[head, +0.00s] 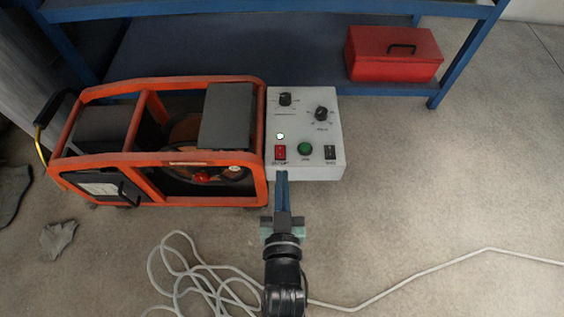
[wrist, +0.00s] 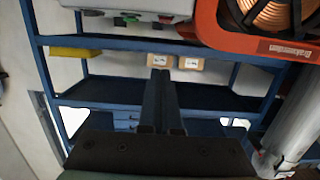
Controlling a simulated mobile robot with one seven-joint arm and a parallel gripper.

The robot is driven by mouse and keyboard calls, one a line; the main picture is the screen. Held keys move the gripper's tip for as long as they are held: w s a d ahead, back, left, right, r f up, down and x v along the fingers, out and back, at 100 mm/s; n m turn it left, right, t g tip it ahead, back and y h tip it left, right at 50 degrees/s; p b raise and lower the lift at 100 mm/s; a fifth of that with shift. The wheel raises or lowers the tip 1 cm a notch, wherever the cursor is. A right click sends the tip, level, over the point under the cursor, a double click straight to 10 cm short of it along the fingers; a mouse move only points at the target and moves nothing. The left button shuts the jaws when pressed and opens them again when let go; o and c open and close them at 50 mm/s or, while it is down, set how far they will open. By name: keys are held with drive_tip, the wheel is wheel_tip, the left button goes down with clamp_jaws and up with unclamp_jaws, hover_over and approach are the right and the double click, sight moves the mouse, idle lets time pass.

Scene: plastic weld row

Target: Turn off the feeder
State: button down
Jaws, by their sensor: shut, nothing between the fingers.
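The feeder is an orange-framed machine (head: 192,83) with a wire spool inside. A white control box (head: 309,119) is beside its right side. The box has two black knobs, a lit indicator (head: 280,136), a red rocker switch (head: 280,152), a round green button (head: 304,148) and a black switch (head: 330,152). My gripper (head: 281,172) is shut and empty, its fingertips at the box's near edge, just below the red switch in the picture. Contact cannot be told.
A blue shelf (head: 220,50) stands behind, with a red toolbox (head: 394,53) on it. A pale cable (head: 420,276) lies coiled and trailing across the floor. Grey scraps (head: 58,238) lie at left. The floor right of the box is clear.

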drive_tip(key=b, duration=0.3)
hover_over(282, 160)
drive_tip(key=shift+s+f, duration=0.45)
drive_tip(key=shift+f, duration=0.15)
drive_tip(key=shift+w+f+b, duration=0.2)
drive_tip(key=shift+f+b, duration=0.3)
drive_tip(key=shift+f, duration=0.1)
drive_tip(key=shift+w+f+b, duration=0.2)
drive_tip(key=shift+f+b, duration=0.3)
drive_tip(key=shift+f, duration=0.05)
drive_tip(key=shift+w+f+b, duration=0.1)
drive_tip(key=shift+f+b, duration=0.6)
drive_tip(key=shift+f, duration=0.15)
drive_tip(key=shift+r, duration=0.1)
